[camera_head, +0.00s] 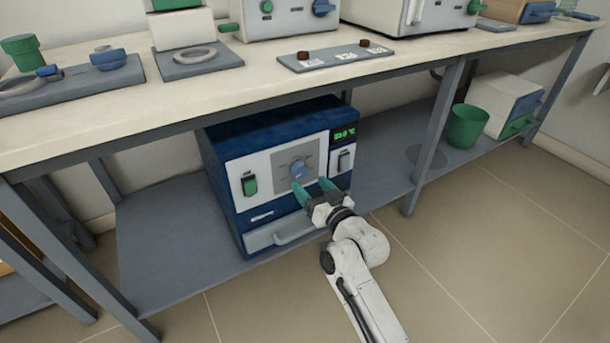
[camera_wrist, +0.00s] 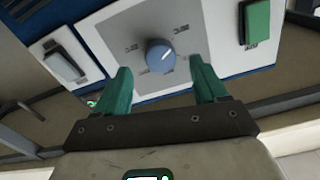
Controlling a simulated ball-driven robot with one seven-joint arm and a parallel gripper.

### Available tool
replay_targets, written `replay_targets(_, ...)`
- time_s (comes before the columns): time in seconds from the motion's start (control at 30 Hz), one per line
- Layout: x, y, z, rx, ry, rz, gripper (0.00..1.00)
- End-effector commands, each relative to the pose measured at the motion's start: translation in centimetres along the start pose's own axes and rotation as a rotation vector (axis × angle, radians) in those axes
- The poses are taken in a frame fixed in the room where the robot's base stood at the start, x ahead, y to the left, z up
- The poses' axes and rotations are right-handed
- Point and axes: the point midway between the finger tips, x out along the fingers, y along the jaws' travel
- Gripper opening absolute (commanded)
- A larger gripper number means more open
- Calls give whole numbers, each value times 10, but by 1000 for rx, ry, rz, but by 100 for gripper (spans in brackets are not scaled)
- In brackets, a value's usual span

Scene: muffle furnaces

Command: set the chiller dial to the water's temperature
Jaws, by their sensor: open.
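The chiller (camera_head: 225,150) is a dark blue box with a white front, standing on the lower shelf under the bench. Its round blue dial (camera_head: 299,169) sits on a grey panel in the middle of the front. In the wrist view the dial (camera_wrist: 160,54) carries a pale pointer line, with marks around it too small to read. A small green display (camera_head: 344,134) is at the upper right of the front; its characters are unclear. My gripper (camera_head: 312,188) has green fingers, open and empty, just in front of the dial. In the wrist view the dial shows between and beyond the fingertips, apparently untouched.
A green switch (camera_head: 249,185) is left of the dial and a white switch (camera_head: 344,160) right of it. A drawer handle (camera_head: 294,233) is below. A table leg (camera_head: 436,137) stands to the right, and a green bin (camera_head: 467,126) beyond it. The floor in front is clear.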

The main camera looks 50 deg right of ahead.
Motion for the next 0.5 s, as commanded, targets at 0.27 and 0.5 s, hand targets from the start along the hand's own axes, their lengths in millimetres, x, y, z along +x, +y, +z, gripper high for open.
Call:
replay_targets(0.27, -45, 0, -1, 0, -1, 0, 72)
replay_targets(0.5, -57, 0, 0, -1, 0, -1, 72)
